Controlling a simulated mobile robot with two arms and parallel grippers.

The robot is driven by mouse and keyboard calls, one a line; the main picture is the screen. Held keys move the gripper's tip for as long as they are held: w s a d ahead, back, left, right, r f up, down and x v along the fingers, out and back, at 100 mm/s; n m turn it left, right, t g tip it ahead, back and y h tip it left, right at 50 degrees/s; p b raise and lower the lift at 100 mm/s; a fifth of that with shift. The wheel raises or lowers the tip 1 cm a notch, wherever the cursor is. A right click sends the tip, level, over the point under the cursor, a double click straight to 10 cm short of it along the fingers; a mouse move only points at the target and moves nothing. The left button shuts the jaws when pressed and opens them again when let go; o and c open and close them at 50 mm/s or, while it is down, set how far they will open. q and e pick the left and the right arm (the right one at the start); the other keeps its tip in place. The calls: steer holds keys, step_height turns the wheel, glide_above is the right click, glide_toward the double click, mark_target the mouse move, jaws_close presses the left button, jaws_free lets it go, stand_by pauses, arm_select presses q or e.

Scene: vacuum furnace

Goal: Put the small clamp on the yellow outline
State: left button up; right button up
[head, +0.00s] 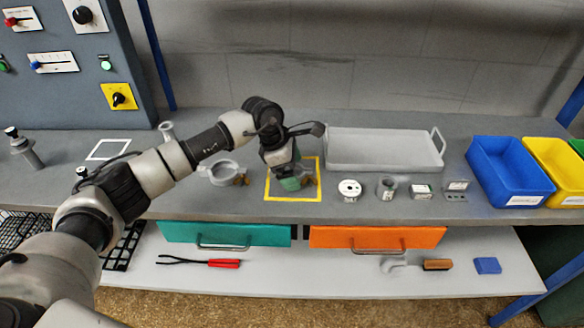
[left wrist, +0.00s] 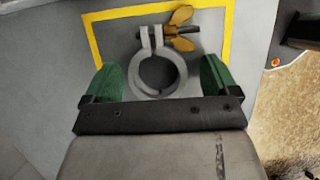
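The small clamp is a grey metal ring with a brass wing nut. In the left wrist view the small clamp (left wrist: 178,75) lies inside the yellow outline (left wrist: 88,35) on the grey bench. In the head view the yellow outline (head: 267,190) surrounds my left gripper (head: 290,184), and mostly only the clamp's wing nut (head: 308,181) shows beside the fingers. My left gripper is open, with its green fingers on either side of the ring and visible gaps to it. My right gripper is not in view.
A larger clamp (head: 223,170) with a wing nut lies left of the outline. A grey tray (head: 385,165) stands behind to the right. Small parts, including a white spool (head: 349,189), stand right of the outline. Blue (head: 508,185) and yellow bins are at far right.

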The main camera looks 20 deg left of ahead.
arm_select(q)
steer(key=shift+o, duration=0.6)
steer(key=shift+r, duration=0.15)
steer(key=b+v, duration=0.1)
steer(key=v, duration=1.1)
